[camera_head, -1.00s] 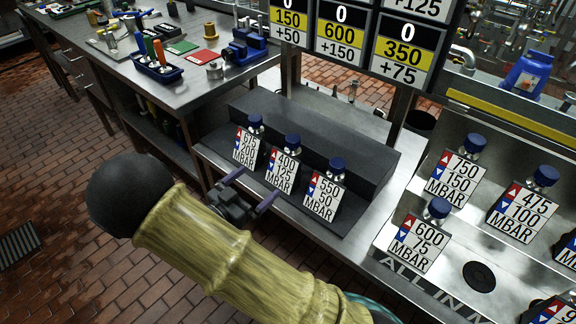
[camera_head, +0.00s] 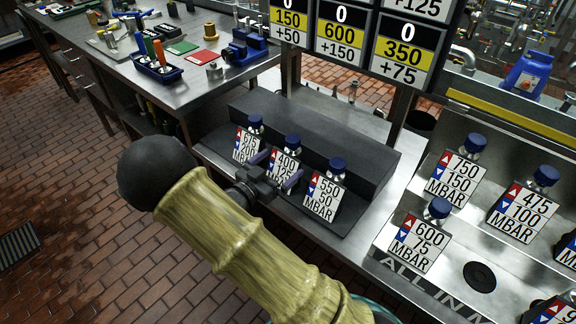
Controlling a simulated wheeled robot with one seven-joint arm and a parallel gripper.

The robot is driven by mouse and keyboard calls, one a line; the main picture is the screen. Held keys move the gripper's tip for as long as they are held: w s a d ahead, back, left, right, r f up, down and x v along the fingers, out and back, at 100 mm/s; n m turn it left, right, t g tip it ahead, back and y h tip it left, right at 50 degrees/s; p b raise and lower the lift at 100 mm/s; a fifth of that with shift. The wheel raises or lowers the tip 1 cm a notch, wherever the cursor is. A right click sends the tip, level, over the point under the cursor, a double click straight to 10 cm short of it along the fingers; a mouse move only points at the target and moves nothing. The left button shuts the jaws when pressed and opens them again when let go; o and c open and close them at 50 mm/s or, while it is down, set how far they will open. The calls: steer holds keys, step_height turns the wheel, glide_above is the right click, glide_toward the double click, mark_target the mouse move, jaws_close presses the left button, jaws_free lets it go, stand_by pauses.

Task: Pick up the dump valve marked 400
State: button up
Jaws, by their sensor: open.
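The dump valve marked 400 (camera_head: 285,164) stands in the middle of three valves on a dark stepped rack. It has a blue cap (camera_head: 292,140) and a white plate reading 400, 125, MBAR. My gripper (camera_head: 275,171) is open, its two purple fingers in front of this plate, one toward each side. The fingers and gripper body hide the lower part of the plate. I cannot tell whether they touch it.
The valve marked 675 (camera_head: 247,143) stands close on the left, and the valve marked 550 (camera_head: 323,195) close on the right. More valves, including one marked 600 (camera_head: 421,242), sit on a metal panel to the right. A bench with tools (camera_head: 180,90) is at upper left.

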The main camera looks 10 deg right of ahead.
mark_target(284, 162)
steer(key=x, duration=0.3)
steer(key=shift+w+d, duration=0.1)
steer(key=shift+d, duration=0.05)
stand_by(0.3)
steer(key=c, duration=1.1)
step_height(284, 162, up, 10)
steer(key=shift+p, duration=0.7)
